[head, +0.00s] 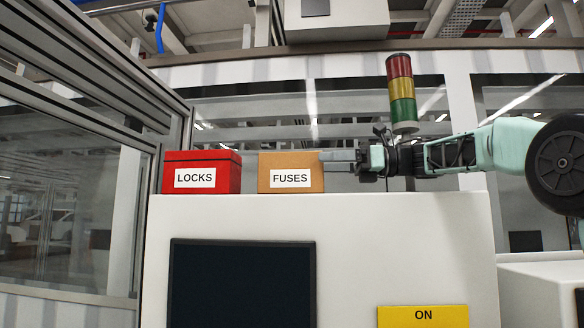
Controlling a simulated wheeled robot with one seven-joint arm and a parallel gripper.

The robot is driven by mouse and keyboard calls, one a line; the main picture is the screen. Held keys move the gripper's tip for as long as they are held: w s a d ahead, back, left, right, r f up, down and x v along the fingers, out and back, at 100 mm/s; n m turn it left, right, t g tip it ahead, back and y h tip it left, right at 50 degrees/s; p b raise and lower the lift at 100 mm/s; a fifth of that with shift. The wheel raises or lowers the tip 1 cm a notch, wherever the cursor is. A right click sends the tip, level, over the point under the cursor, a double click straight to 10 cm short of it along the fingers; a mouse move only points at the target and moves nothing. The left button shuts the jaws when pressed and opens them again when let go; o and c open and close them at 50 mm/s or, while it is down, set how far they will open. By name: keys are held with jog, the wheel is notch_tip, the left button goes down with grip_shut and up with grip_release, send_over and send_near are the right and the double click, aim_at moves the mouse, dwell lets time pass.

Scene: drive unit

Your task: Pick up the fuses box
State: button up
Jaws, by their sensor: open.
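The fuses box (291,161) is an orange-brown box with a white FUSES label. It stands upright on top of a white cabinet (400,222). My gripper (328,161) reaches in from the right, level with the box. Its fingers point left and their tips are at the right side of the box; they overlap or nearly touch it in the picture. I cannot tell whether the far finger lies behind the box. The jaws are open and the box rests on the cabinet top.
A red box (209,163) labelled LOCKS stands just left of the fuses box with a narrow gap. A red, yellow and green signal light (402,90) rises behind my arm. A metal frame (110,70) is at the left. A yellow ON sign (423,316) is on the cabinet front.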

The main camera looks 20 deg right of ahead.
jog(key=shift+p+x, duration=0.35)
jog(key=shift+x, duration=0.8)
jog(key=c, duration=1.3)
jog(key=shift+o, duration=0.2)
